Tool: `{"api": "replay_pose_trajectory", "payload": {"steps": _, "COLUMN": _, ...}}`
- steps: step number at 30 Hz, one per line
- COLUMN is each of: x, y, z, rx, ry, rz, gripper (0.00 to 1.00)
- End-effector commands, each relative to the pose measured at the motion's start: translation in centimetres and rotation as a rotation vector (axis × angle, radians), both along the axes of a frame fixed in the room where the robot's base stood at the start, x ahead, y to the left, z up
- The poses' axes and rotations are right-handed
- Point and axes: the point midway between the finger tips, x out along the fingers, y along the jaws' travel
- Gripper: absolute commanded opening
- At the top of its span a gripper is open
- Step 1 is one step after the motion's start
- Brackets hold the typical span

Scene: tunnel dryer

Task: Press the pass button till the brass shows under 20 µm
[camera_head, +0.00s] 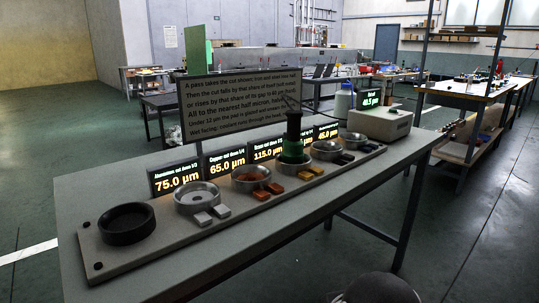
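A long grey board (170,238) on the table holds a row of round dishes and paired small blocks. A green and black upright cylinder (293,140) stands at one dish in the middle of the row. Lit displays stand behind: one reads 75.0 µm (177,183), one 65.0 µm (225,167), one 115.0 µm (268,153), and a fourth (325,134) is partly hidden. The small labels are hard to read, so I cannot tell which is the brass. I cannot pick out the pass button for certain. My gripper is not in view.
A dark text sign (240,100) rises behind the row. Floor left of the table is clear.

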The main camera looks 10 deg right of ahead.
Motion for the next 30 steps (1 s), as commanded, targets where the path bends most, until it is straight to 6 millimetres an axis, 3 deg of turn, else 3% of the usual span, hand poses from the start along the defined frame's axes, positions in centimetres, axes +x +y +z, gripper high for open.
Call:
{"api": "replay_pose_trajectory", "payload": {"steps": 2, "x": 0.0, "y": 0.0, "z": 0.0, "rx": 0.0, "ry": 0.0, "rz": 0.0, "gripper": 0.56}}
{"api": "replay_pose_trajectory", "payload": {"steps": 15, "x": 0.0, "y": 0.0, "z": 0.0, "rx": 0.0, "ry": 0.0, "rz": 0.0, "gripper": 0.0}}
{"api": "replay_pose_trajectory", "payload": {"steps": 30, "x": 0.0, "y": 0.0, "z": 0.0, "rx": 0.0, "ry": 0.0, "rz": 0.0, "gripper": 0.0}}
